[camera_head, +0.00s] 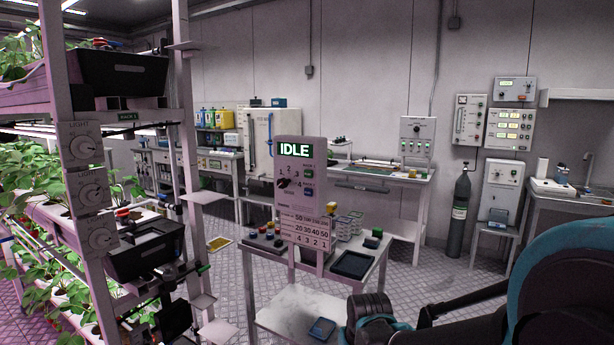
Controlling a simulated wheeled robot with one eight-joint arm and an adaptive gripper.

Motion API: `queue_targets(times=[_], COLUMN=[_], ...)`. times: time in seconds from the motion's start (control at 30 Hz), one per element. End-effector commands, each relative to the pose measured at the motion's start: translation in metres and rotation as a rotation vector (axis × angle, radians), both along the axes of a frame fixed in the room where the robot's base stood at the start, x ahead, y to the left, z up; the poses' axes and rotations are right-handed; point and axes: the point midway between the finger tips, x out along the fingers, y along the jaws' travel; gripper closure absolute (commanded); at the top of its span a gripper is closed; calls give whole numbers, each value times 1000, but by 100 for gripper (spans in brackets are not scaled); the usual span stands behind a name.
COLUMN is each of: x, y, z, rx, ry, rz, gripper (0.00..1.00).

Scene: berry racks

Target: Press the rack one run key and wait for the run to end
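A grey upright control panel (301,205) stands at the front of a small white bench in the middle of the view. Its lit display (294,150) reads IDLE. Below it are a black rotary selector (283,183) among small numbers, a green key (309,170) and a blue key (309,190) at its right, each with a small label too small to read surely. A table of numbers is printed lower on the panel. Parts of my dark and teal arm fill the lower right, apart from the panel. I cannot make out my gripper's fingers.
A planted rack (88,190) with LIGHT dials and black bins stands at the left. The bench (300,315) holds coloured knobs, small stacked containers, a dark tray (355,264) and a blue item (321,328). A gas cylinder (460,210) stands behind right. Patterned floor (425,285) is clear between.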

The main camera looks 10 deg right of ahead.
Motion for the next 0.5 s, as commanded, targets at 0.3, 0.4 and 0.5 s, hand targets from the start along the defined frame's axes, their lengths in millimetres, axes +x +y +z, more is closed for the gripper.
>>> queue_targets(times=[0.3, 0.4, 0.5], x=[0, 0, 0], y=[0, 0, 0], z=[0, 0, 0], rx=[0, 0, 0], ry=[0, 0, 0], rz=[0, 0, 0], gripper=[100, 100, 100])
